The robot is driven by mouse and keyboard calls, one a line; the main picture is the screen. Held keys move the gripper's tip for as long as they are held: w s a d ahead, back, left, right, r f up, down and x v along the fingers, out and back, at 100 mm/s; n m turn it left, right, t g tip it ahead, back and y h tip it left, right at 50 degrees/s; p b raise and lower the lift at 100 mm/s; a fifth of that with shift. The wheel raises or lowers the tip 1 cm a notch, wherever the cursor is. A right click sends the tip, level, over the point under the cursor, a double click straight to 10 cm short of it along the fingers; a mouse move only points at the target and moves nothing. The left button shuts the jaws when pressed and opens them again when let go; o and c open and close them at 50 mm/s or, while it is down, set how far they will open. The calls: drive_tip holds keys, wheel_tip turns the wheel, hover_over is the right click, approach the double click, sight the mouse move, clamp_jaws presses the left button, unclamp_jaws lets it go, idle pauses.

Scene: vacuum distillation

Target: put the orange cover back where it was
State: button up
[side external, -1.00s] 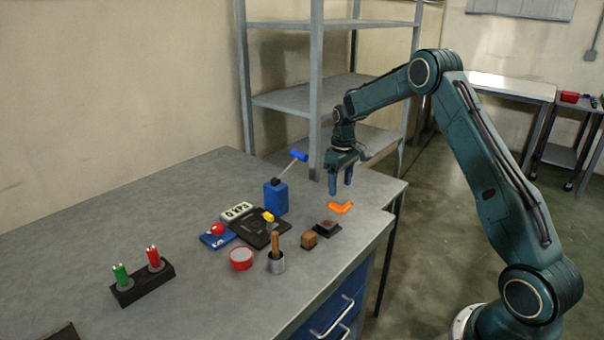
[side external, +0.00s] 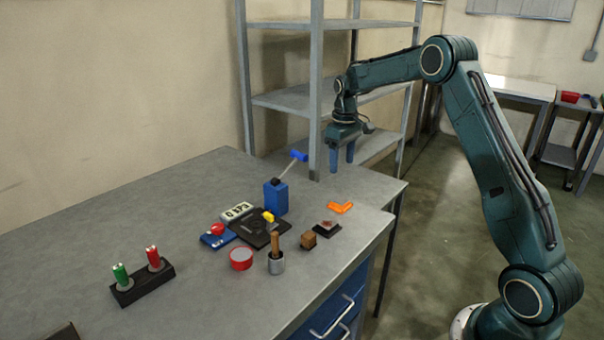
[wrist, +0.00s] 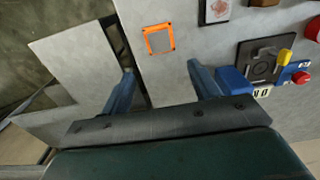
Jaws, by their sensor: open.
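The orange cover (side external: 340,208) lies on the bench near its right end. In the wrist view the orange cover (wrist: 172,37) shows as a square orange border around a grey middle. My gripper (side external: 342,166) is open and empty, raised above the bench over the cover's area. In the wrist view the cover lies beyond the gap between my fingertips (wrist: 160,68), apart from both. A small dark square block (side external: 327,229) with a pale, reddish-marked top sits just in front of the cover; it shows partly at the wrist view's top edge (wrist: 215,10).
A wooden block (side external: 308,240), a metal cup with a wooden handle (side external: 276,262) and a red round dish (side external: 241,259) stand left of the cover. Bare bench surrounds the cover.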

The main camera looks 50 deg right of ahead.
drive_tip(key=s+a+r+t, duration=0.3)
drive_tip(key=s+a+r, duration=1)
drive_tip(key=a+r, duration=0.15)
drive_tip(key=s+a+f+t, duration=0.1)
drive_tip(key=s+a, duration=0.3)
drive_tip(key=s, duration=0.5)
drive_tip(key=s+a+f+t, duration=0.1)
drive_tip(key=s+a, duration=0.3)
drive_tip(key=s, duration=0.6)
drive_tip(key=shift+a+t, duration=0.3)
drive_tip(key=shift+w+f, duration=0.1)
